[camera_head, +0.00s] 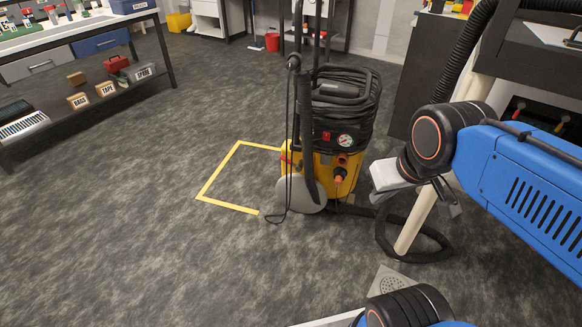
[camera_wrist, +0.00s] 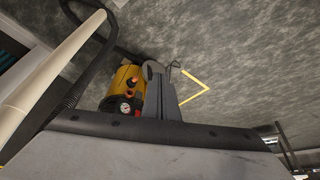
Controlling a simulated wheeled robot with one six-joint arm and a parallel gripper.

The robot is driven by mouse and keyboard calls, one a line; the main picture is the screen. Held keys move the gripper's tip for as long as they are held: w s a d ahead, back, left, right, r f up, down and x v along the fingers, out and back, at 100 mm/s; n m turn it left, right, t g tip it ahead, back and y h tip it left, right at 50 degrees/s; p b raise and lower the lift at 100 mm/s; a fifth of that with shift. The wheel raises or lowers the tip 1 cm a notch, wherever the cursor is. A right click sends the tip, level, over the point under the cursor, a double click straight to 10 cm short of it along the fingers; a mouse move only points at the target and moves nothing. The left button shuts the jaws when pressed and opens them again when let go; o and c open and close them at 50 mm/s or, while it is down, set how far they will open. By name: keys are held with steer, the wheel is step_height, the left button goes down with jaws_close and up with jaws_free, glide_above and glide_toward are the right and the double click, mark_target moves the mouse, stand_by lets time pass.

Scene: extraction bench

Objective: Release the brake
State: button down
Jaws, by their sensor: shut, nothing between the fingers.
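A yellow and black extractor (camera_head: 318,166) stands on the floor in the middle of the head view, with a gauge, orange-red fittings and a grey wheel (camera_head: 300,194) at its lower left. The extractor also shows in the wrist view (camera_wrist: 122,78), beyond my gripper. I cannot pick out a brake lever for certain. My gripper (camera_wrist: 167,82) is shut and empty, apart from the extractor. In the head view its light grey body (camera_head: 388,176) is right of the extractor and partly hides the hose behind.
Yellow floor tape (camera_head: 218,176) outlines an area left of the extractor. A black hose (camera_head: 428,252) and a pale pole (camera_head: 414,222) are at its right. A bench (camera_head: 100,32) with a lower shelf stands at upper left.

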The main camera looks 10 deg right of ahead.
mark_target(290, 163)
steer(key=c, duration=2.5)
jaws_free()
